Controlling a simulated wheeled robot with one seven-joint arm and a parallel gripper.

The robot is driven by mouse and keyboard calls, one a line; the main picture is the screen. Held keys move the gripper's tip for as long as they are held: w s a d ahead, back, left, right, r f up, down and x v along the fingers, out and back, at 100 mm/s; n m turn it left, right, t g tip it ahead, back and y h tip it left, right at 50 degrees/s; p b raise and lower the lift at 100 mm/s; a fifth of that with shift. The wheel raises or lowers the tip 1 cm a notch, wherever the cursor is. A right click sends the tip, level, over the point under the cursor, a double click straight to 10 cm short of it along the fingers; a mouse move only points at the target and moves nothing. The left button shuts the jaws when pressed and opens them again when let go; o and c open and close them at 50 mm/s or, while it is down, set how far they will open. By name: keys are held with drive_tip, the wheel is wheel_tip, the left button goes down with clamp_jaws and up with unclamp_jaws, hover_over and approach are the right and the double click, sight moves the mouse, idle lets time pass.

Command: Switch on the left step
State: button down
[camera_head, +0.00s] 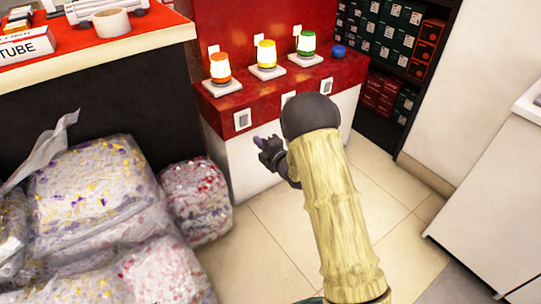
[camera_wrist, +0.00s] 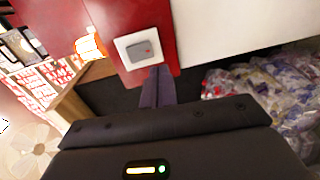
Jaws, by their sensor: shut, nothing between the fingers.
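The left switch (camera_head: 242,119) is a white plate with a grey rocker on the red front edge of the counter, below the orange lamp (camera_head: 220,68). In the wrist view the switch (camera_wrist: 143,50) shows large and uncovered. My gripper (camera_head: 258,141) is shut and empty, in front of the counter, a little below and right of the left switch in the head view. In the wrist view its closed fingertips (camera_wrist: 158,70) lie at the lower edge of the switch plate. I cannot tell whether they touch it. The rocker's position is unclear.
A yellow lamp (camera_head: 266,55) and a green lamp (camera_head: 306,44) stand on the red counter; all three lamps glow. A second switch (camera_head: 287,98) shows beside my arm. Filled plastic bags (camera_head: 95,185) lie at left. Tiled floor (camera_head: 275,225) is clear.

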drive_tip(key=p+v, duration=0.2)
drive_tip(key=v, duration=0.5)
drive_tip(key=shift+d+f, duration=0.15)
drive_tip(key=shift+f, duration=0.6)
